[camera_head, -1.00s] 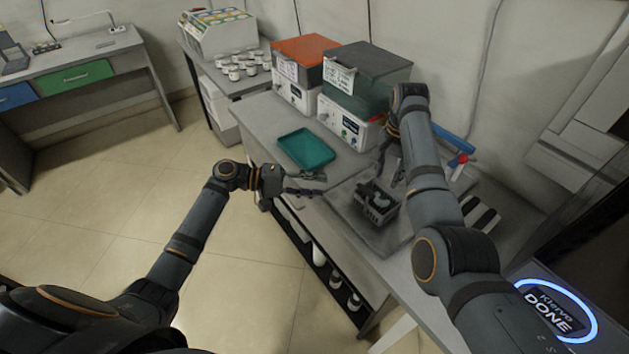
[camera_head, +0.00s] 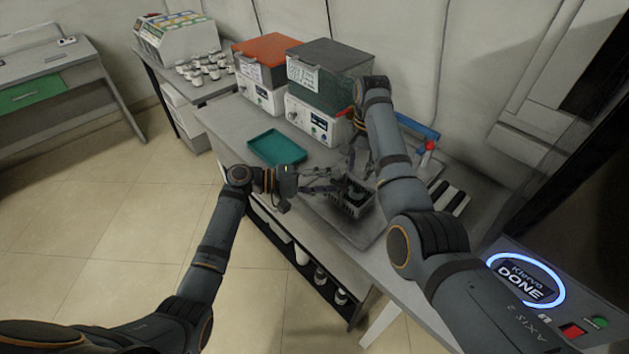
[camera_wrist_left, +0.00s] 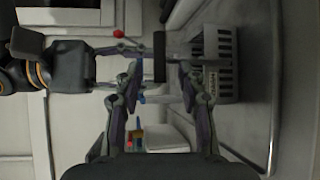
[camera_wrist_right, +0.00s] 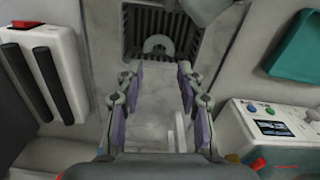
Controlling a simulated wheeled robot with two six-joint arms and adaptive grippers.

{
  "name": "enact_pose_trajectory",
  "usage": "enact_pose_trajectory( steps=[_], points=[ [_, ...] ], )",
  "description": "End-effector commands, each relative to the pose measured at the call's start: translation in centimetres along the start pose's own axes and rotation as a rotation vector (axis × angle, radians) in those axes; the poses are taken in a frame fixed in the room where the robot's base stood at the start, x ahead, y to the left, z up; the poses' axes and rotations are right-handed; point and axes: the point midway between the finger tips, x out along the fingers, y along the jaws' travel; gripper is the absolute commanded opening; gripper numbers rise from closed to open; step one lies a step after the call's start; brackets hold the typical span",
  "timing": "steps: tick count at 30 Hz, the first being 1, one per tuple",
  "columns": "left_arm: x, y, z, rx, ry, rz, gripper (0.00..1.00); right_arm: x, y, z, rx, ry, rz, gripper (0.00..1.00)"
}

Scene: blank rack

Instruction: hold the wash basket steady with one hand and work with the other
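The wash basket (camera_head: 347,208) is a small dark grey slotted box on a grey tray (camera_head: 375,233) on the bench. It holds grey-green pieces, one rounded in the right wrist view (camera_wrist_right: 158,44). My left gripper (camera_head: 334,183) is at the basket's left side. In the left wrist view its fingers are apart, with a dark bar (camera_wrist_left: 160,57) between or behind the tips; the slotted basket wall (camera_wrist_left: 222,65) is just right of them. I cannot tell whether they touch. My right gripper (camera_head: 354,168) is open and empty, pointing down beside the basket's far side.
A teal tray (camera_head: 277,148) lies left of the basket. Two instrument boxes, orange-lidded (camera_head: 266,58) and dark-lidded (camera_head: 328,70), stand behind. A blue bar with a red knob (camera_head: 429,145) and a black-and-white striped rack (camera_head: 448,198) are at right. A lit "DONE" panel (camera_head: 524,280) is nearest.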

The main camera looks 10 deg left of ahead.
Motion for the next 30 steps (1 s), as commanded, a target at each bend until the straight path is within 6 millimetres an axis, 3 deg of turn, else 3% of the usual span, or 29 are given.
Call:
enact_pose_trajectory(
  steps=[8, 15, 17, 22, 27, 30],
  points=[
    [0.15, -0.01, -0.02, 0.001, 0.0, -0.001, 0.38, 0.0, -0.01, 0.01, 0.0, 0.0, 0.0, 0.38],
    [0.14, -0.03, -0.01, 0.0, 0.0, -0.001, 0.05, 0.0, -0.01, 0.01, 0.0, 0.0, 0.0, 0.38],
    [0.13, -0.03, -0.01, 0.0, 0.0, -0.001, 0.0, 0.0, -0.01, 0.0, 0.0, 0.0, 0.0, 0.38],
    [0.13, -0.05, -0.01, 0.0, 0.0, -0.001, 0.0, 0.0, 0.0, 0.0, 0.0, 0.0, 0.0, 0.39],
    [0.13, -0.06, -0.01, 0.0, 0.0, -0.001, 0.0, -0.07, 0.02, -0.14, 0.106, 0.0, 0.0, 0.6],
    [0.13, -0.07, 0.0, 0.0, 0.0, -0.001, 0.0, -0.05, 0.02, -0.15, 0.128, 0.0, 0.0, 0.6]
  ],
)
